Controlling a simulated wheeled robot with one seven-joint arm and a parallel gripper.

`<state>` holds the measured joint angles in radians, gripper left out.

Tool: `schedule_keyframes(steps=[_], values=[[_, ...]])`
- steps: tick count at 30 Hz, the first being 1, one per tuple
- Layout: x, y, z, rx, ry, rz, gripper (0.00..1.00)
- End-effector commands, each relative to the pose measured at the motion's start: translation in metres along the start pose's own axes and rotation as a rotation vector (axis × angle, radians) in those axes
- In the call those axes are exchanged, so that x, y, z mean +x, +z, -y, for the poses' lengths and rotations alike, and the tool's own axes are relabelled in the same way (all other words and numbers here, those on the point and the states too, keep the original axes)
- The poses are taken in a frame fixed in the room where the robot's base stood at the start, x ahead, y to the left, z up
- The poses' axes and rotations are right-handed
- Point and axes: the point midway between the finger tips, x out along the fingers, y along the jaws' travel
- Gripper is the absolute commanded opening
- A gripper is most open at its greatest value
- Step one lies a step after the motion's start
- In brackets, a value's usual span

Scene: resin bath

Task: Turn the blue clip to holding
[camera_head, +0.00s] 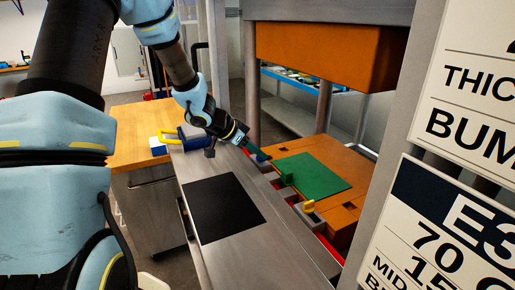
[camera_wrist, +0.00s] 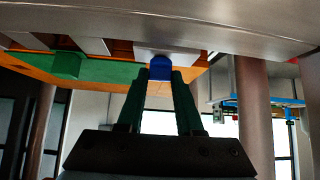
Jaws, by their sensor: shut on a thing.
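The blue clip (camera_wrist: 160,69) sits on a pale block at the edge of the orange platform, between the tips of my gripper's green fingers. My gripper (camera_head: 256,151) reaches down to it from the upper left in the head view and is shut on it. In the head view only a little of the blue clip (camera_head: 262,157) shows beside the fingertips. Its exact turn angle is hard to tell.
A green clip (camera_head: 287,179) and a yellow clip (camera_head: 308,206) stand along the same edge. A green sheet (camera_head: 315,175) lies on the orange platform (camera_head: 345,205). An orange block (camera_head: 325,55) hangs above. A black mat (camera_head: 223,207) lies on the steel counter (camera_head: 270,250).

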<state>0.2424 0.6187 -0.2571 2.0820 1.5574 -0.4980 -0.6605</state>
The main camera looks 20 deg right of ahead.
Motion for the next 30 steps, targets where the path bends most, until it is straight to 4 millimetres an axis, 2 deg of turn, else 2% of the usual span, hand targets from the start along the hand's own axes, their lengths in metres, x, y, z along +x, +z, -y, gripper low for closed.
schedule_keyframes(steps=[21,22,28,30], values=[[0.0006,0.0002,0.0004,0.048,0.047,0.001,0.0],[0.0006,0.0002,0.0004,0.048,0.047,0.001,0.38],[0.0005,0.0001,0.0006,0.047,0.046,0.001,0.61],[0.0004,0.0001,0.0006,0.047,0.046,0.001,0.65]])
